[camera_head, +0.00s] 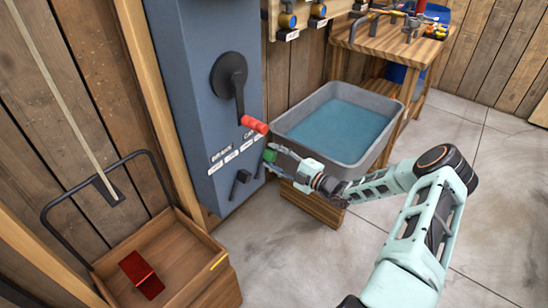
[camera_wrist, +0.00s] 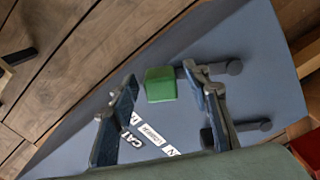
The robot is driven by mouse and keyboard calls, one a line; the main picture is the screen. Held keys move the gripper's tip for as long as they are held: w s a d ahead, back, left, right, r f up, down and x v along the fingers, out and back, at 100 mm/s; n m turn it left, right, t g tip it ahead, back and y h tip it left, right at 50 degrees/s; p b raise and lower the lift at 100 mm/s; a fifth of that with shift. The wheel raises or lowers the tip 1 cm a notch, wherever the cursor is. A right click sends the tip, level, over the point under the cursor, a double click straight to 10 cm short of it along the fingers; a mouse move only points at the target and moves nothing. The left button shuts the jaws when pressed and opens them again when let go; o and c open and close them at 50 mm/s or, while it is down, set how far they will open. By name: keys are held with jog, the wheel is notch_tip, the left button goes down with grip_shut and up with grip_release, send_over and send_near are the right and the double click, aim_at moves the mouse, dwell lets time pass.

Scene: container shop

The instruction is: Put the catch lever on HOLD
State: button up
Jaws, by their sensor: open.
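The catch lever has a green knob (camera_head: 270,156) and sits on the blue-grey panel (camera_head: 206,95), under lettering that starts "CA". In the wrist view, the green knob (camera_wrist: 160,84) lies between my two fingertips, with a dark arm running right from it behind one finger. My gripper (camera_head: 276,162) is open around the knob; no firm contact on both sides shows. It also shows in the wrist view (camera_wrist: 162,82). Small white labels (camera_wrist: 150,134) are partly hidden by the fingers, and I cannot read which is HOLD.
A black crank (camera_head: 230,75) with a red handle (camera_head: 255,125) hangs just above my gripper. A black brake lever (camera_head: 240,180) is to the left. A grey tub (camera_head: 340,158) of water stands close on the right. A wooden box (camera_head: 180,262) with a red block is lower left.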

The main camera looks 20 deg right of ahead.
jog(key=shift+s, duration=0.1)
jog(key=v, duration=1.2)
